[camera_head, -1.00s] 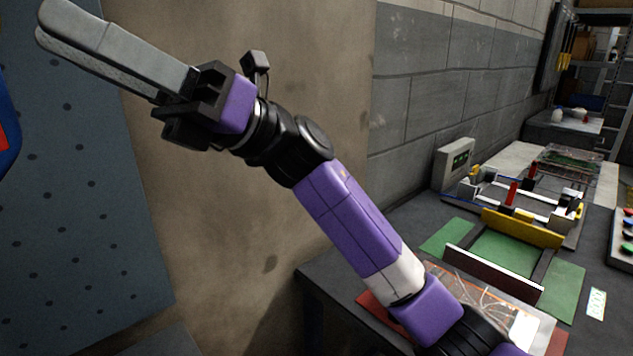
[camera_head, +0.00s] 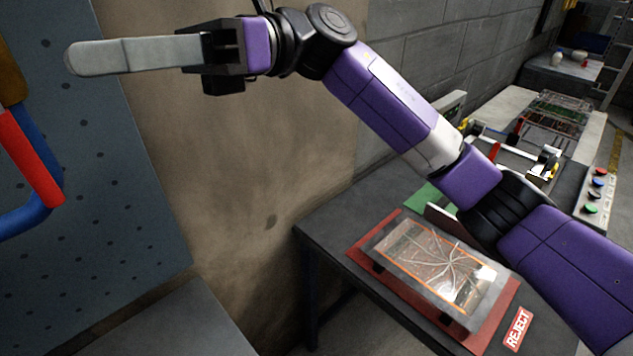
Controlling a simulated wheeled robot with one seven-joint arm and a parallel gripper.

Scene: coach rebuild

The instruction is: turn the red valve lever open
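My gripper (camera_head: 72,60) is at the upper left, its long grey fingers pointing left in front of the bare wall and the edge of the pegboard. I see the fingers edge-on, one covering the other, so the gap between them is hidden. Nothing shows held at the tips. A straight red bar (camera_head: 30,158) shows at the left edge beside a curved blue piece (camera_head: 45,205); it lies below and left of my fingertips, apart from them. I cannot tell whether it is the valve lever, and no valve body is visible.
A blue-grey pegboard (camera_head: 105,205) fills the left. A dark workbench (camera_head: 335,235) on the right carries a red mat (camera_head: 365,262), a framed cracked panel (camera_head: 440,265) and a REJECT label (camera_head: 517,329). A grey surface (camera_head: 195,325) lies at lower left. Bare wall stands between.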

